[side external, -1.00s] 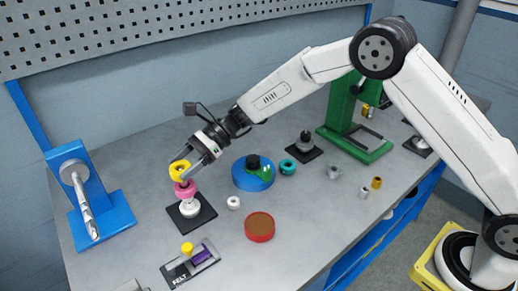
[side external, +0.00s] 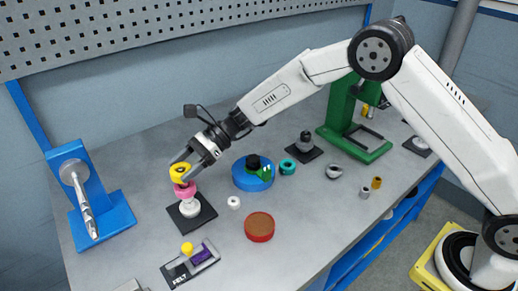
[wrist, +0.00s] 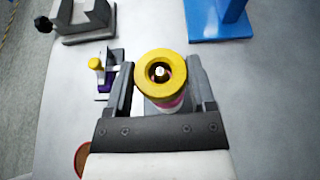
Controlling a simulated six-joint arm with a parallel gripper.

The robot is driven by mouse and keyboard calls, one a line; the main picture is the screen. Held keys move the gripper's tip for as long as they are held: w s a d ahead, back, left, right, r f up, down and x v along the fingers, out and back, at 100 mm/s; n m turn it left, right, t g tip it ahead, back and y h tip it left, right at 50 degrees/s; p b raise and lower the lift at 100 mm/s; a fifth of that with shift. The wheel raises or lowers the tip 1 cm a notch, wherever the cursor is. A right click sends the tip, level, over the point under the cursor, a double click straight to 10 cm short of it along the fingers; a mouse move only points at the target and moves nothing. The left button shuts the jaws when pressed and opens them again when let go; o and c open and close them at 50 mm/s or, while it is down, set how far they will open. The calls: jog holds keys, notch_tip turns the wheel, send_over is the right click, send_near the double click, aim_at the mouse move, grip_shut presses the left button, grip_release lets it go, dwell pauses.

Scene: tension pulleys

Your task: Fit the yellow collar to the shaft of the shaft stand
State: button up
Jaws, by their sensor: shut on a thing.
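The yellow collar (side external: 180,173) is held between the fingers of my gripper (side external: 187,162), which is shut on it. The shaft stand (side external: 205,215) has a flat black base with a white part (side external: 190,208) low down and a pink part (side external: 185,190) above it. The collar is right over the pink part, roughly in line with it. In the wrist view the collar (wrist: 162,88) sits between my two fingers, and a pale shaft tip (wrist: 161,72) shows inside its hole. I cannot tell how far the shaft reaches into the collar.
A blue stand (side external: 113,215) with a sideways metal shaft is at the left. A felt holder with a yellow-topped piece (side external: 187,248) lies in front. A blue round tray (side external: 252,180), a white ring (side external: 234,202) and a red-rimmed dish (side external: 259,228) are to the right.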

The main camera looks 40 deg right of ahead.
aim_at(189, 184)
jog(key=shift+s+f, duration=0.1)
jog(key=shift+f, duration=1.65)
jog(key=o, duration=1.2)
jog(key=shift+c, duration=0.2)
jog(key=shift+r, duration=0.1)
jog(key=shift+d+r, duration=0.1)
jog(key=shift+d+r, duration=0.2)
jog(key=shift+d, duration=0.25)
jog(key=v, duration=0.6)
jog(key=shift+d, duration=0.35)
